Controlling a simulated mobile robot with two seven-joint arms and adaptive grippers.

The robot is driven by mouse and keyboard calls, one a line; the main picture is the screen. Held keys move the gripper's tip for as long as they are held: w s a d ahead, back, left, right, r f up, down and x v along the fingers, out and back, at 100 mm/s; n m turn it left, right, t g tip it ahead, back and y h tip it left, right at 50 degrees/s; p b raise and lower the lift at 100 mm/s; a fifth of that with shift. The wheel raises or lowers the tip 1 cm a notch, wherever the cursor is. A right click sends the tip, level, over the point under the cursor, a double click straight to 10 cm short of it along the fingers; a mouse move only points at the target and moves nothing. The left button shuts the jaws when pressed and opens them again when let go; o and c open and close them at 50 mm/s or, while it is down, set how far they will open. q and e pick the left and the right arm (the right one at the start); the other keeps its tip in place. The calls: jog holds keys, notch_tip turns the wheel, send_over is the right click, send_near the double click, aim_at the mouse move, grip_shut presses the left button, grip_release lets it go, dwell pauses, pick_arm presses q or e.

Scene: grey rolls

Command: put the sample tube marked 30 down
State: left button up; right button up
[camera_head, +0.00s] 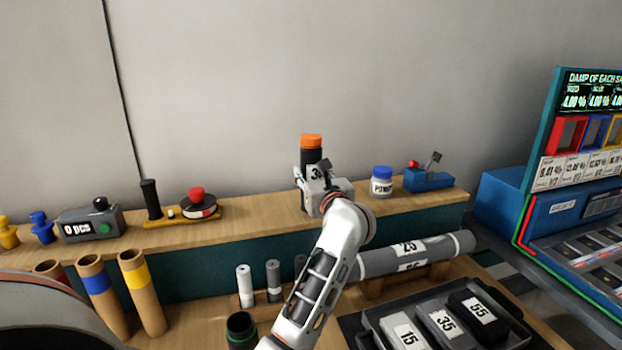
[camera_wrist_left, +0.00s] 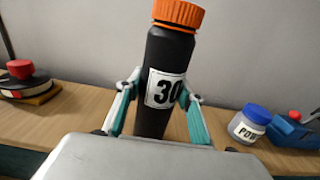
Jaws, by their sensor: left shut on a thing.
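The sample tube marked 30 is a black cylinder with an orange cap. It stands near upright in the head view (camera_head: 311,155), over the raised wooden shelf (camera_head: 250,214). It also shows in the left wrist view (camera_wrist_left: 168,60), with its white 30 label facing the camera. My left gripper (camera_head: 318,180) is shut on the tube around its label, with one finger on each side in the left wrist view (camera_wrist_left: 158,95). The tube's bottom is hidden, so I cannot tell whether it touches the shelf. My right gripper is not in view.
On the shelf, a blue-capped powder jar (camera_head: 381,183) and a blue lever device (camera_head: 428,179) stand to the right. A red-topped device (camera_head: 197,203) and a counter box (camera_head: 90,222) stand left. Below are a grey roll (camera_head: 415,255) and a tray of labelled blocks (camera_head: 515,337).

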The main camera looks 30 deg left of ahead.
pick_arm(q)
jog(key=shift+f, duration=0.65)
jog(key=shift+f, duration=0.15)
jog(key=o, duration=1.2)
jog(key=shift+c, duration=0.2)
